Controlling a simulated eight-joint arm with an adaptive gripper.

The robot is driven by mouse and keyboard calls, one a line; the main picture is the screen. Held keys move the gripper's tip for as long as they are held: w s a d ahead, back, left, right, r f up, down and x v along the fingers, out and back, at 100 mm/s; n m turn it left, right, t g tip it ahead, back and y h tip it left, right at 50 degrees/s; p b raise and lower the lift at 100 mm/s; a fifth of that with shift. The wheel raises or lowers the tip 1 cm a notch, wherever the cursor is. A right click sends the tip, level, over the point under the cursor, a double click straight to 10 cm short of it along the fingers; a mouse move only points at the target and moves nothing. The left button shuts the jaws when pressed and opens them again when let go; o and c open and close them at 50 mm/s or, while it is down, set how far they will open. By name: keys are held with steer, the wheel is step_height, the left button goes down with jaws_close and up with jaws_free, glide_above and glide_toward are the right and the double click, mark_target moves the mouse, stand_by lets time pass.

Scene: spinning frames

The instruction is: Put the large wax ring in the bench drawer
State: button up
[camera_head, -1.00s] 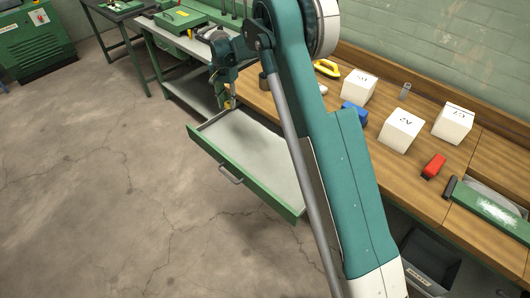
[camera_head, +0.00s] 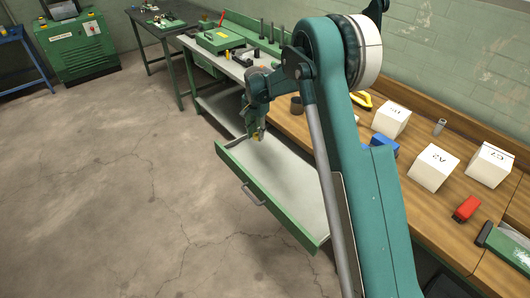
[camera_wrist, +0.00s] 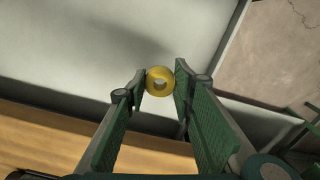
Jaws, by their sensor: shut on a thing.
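A yellow wax ring (camera_wrist: 160,81) is held between the two green-padded fingers of my gripper (camera_wrist: 160,84) in the wrist view. In the head view, my gripper (camera_head: 257,134) points down over the far left end of the open bench drawer, with a small yellow spot of the ring at its tip. The bench drawer (camera_head: 268,205) has a green front with a handle and a pale grey, empty-looking inside. In the wrist view, the drawer's grey floor (camera_wrist: 85,45) lies beneath the ring. The gap between ring and floor is hard to judge.
The wooden bench (camera_head: 440,225) runs along the right, with white boxes (camera_head: 433,167), a red block (camera_head: 466,209), a blue object (camera_head: 384,146) and a yellow object (camera_head: 361,100). A dark cylinder (camera_head: 296,105) stands near my gripper. The concrete floor left of the drawer is clear.

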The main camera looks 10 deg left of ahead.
mark_target(257, 150)
steer(key=shift+f, duration=1.95)
steer(key=shift+f+b, duration=0.35)
steer(key=shift+f, duration=1.5)
steer(key=shift+f, duration=0.2)
steer(key=o, duration=0.7)
steer(key=shift+r, duration=0.15)
step_height(257, 150, up, 12)
steer(key=shift+r+p, duration=0.1)
steer(key=shift+p, duration=0.45)
